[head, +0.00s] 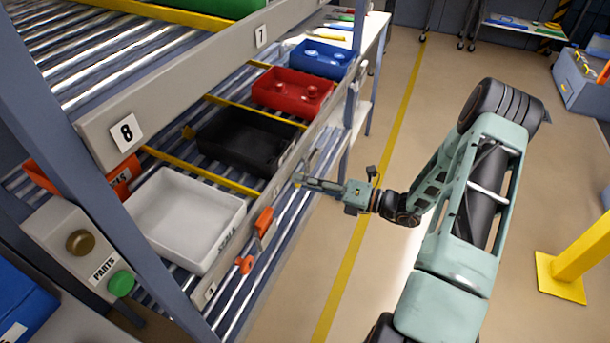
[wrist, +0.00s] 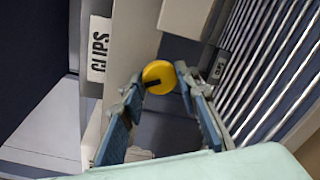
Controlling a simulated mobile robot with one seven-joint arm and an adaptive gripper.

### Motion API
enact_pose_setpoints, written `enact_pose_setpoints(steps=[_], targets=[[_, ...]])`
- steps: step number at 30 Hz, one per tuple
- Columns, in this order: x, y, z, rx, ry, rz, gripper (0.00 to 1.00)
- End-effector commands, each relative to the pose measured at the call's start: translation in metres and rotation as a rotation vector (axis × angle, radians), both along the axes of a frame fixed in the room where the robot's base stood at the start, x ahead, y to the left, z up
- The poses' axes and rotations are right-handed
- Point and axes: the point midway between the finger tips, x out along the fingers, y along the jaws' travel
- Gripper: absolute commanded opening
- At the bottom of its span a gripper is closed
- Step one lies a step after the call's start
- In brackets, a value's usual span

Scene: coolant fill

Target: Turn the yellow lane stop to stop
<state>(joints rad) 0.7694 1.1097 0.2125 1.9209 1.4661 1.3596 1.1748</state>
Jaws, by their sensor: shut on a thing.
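The yellow lane stop (wrist: 158,76) is a round knob with a dark mark on its face, in the middle of the wrist view. My gripper (wrist: 160,80) has one finger on each side of it and is shut on it. In the head view my gripper (head: 304,181) reaches left to the front rail of the rack, beside the black bin (head: 250,140). The knob is not clearly visible there. I cannot tell from the mark which setting the knob is at.
The rack holds a white tray (head: 205,200), a red bin (head: 292,90) and a blue bin (head: 322,58) on rollers. Orange parts (head: 264,222) sit on the front rail. A yellow post (head: 580,255) stands at right; the floor between is clear.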

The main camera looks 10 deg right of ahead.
Motion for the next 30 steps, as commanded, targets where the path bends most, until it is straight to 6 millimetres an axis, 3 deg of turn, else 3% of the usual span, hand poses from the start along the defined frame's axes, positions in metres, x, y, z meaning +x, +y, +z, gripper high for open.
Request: enact_pose_setpoints(steps=[15,30], targets=[[-0.0002,-0.0002,0.0008,0.242,0.333,0.037,0.0],[0.0,-0.0004,0.0003,0.319,0.44,0.049,0.0]])
